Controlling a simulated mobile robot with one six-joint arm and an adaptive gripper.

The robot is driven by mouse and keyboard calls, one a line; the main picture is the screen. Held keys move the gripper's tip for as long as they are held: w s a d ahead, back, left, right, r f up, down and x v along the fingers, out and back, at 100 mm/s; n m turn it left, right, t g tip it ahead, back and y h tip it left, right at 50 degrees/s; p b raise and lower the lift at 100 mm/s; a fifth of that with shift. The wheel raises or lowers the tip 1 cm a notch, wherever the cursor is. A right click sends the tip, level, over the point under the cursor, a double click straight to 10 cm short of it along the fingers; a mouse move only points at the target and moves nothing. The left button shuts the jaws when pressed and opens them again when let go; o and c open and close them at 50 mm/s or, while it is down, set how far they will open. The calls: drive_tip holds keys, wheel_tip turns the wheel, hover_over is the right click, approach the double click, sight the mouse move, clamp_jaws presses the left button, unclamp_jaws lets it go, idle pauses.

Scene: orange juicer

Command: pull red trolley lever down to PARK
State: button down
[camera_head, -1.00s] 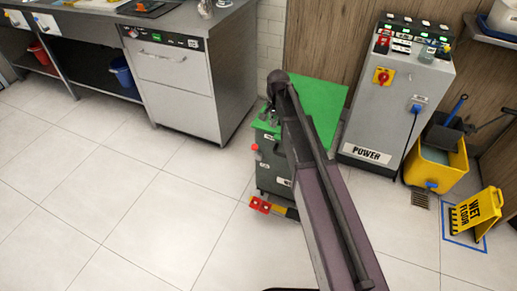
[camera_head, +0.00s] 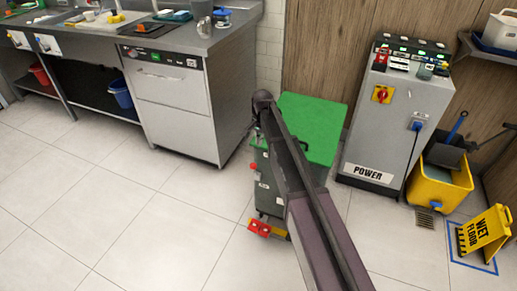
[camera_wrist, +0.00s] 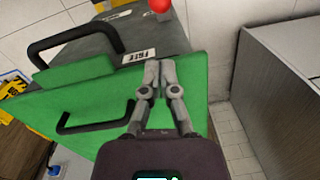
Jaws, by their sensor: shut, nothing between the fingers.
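The trolley has a green top (camera_head: 315,112) and a dark body. In the wrist view its green panel (camera_wrist: 65,105) carries black handles. The lever's round red knob (camera_wrist: 159,5) shows at the top edge of the wrist view, near a white label (camera_wrist: 138,56) that seems to read FREE. The red knob also shows in the head view (camera_head: 252,166), on the trolley's left side. My gripper (camera_wrist: 159,66) is shut and empty, its fingertips just right of the label and apart from the knob. In the head view my arm hides part of the trolley.
A red and yellow pedal (camera_head: 259,228) sticks out at the trolley's foot. A dishwasher (camera_head: 172,105) stands to the left, a grey POWER cabinet (camera_head: 385,130) to the right. A yellow bucket (camera_head: 440,187) and wet-floor sign (camera_head: 484,235) are farther right. The floor at left is clear.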

drive_tip(key=shift+s+a+f+b, duration=0.1)
drive_tip(key=shift+a+f+b, duration=0.05)
drive_tip(key=shift+f+b, duration=2.3)
drive_tip(key=shift+s+a+f+b, duration=0.1)
drive_tip(key=shift+f+b, duration=2.2)
drive_tip(key=shift+f, duration=0.1)
drive_tip(key=shift+s, duration=0.15)
drive_tip(key=shift+s+a+f+t, duration=0.1)
drive_tip(key=shift+s+a+t, duration=0.1)
drive_tip(key=shift+t, duration=0.2)
